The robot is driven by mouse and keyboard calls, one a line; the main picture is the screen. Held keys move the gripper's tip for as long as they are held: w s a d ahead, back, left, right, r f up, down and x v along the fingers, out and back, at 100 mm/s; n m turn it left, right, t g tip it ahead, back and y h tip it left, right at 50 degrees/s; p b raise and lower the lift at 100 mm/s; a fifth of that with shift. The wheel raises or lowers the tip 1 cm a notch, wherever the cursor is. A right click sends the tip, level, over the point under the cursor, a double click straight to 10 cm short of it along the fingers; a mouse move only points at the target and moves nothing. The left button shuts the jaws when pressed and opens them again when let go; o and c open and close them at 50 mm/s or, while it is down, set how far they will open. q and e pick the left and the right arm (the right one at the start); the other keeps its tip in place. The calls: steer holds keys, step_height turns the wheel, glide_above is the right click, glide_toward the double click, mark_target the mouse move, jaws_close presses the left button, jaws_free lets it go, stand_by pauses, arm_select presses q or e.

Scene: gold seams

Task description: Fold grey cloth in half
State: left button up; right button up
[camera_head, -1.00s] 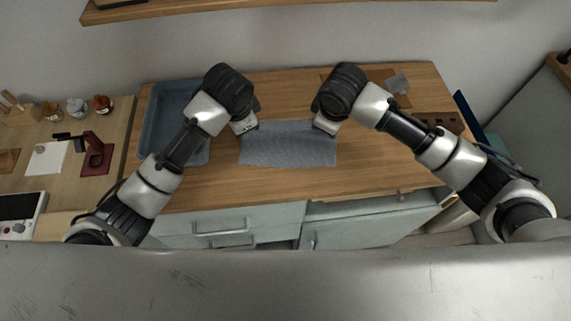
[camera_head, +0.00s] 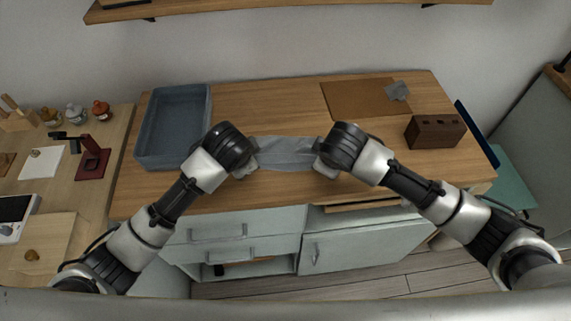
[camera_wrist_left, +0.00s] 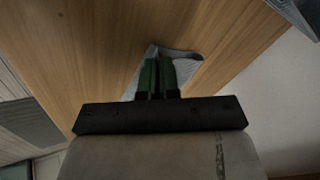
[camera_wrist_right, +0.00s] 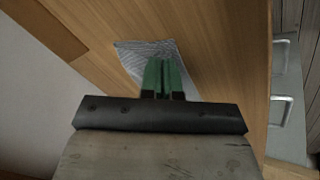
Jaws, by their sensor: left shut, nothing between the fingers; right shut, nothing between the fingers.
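The grey cloth (camera_head: 287,153) lies on the wooden counter as a narrow strip between my two grippers, wider from left to right than deep. My left gripper (camera_head: 246,172) is at its left end and my right gripper (camera_head: 327,169) at its right end. Both are shut and empty, close to the cloth. In the left wrist view the cloth (camera_wrist_left: 186,56) shows around the green fingertips, with one edge slightly raised. In the right wrist view the cloth (camera_wrist_right: 133,50) lies beyond and beside the closed fingers. My wrists hide the cloth's ends in the head view.
A blue-grey tray (camera_head: 146,160) stands at the counter's left. A brown mat (camera_head: 350,100) with a small grey piece (camera_head: 397,91) lies at the back right. A dark brown block with holes (camera_head: 435,132) stands at the right. The counter behind the cloth is clear.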

arm_select(q)
steer(key=o, duration=0.7)
steer(key=shift+s, duration=0.1)
arm_select(e)
steer(key=o, duration=0.7)
steer(key=shift+s, duration=0.1)
arm_select(q)
steer(key=shift+o, duration=0.5)
steer(key=shift+s, duration=0.1)
arm_select(e)
steer(key=shift+o, duration=0.5)
steer(key=shift+s+f, duration=0.1)
